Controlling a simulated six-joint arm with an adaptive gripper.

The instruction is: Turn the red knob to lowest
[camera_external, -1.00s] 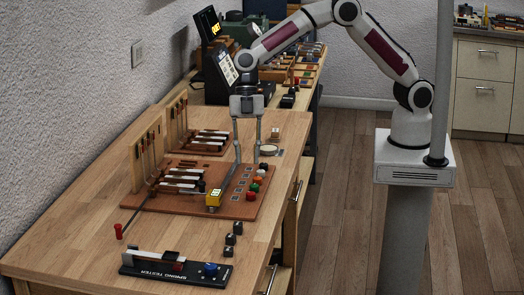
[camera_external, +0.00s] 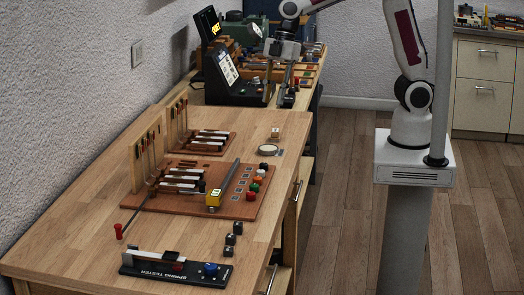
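Small coloured caps stand in a row along the right side of the brown board (camera_external: 190,205) on the front bench. A red one (camera_external: 251,196) is at the near end of that row, and an orange-red one (camera_external: 261,174) is near the far end. Another small red piece (camera_external: 295,82) stands on the back bench. I cannot tell which is the red knob. My gripper (camera_external: 278,88) hangs over the back bench, pointing down, near that red piece. Its thin fingers look apart, with nothing seen between them. Whether they touch anything there is too small to tell.
The spring tester (camera_external: 150,266) with a blue knob (camera_external: 210,269) lies at the front. A red-handled tool (camera_external: 118,231) lies left of the board.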

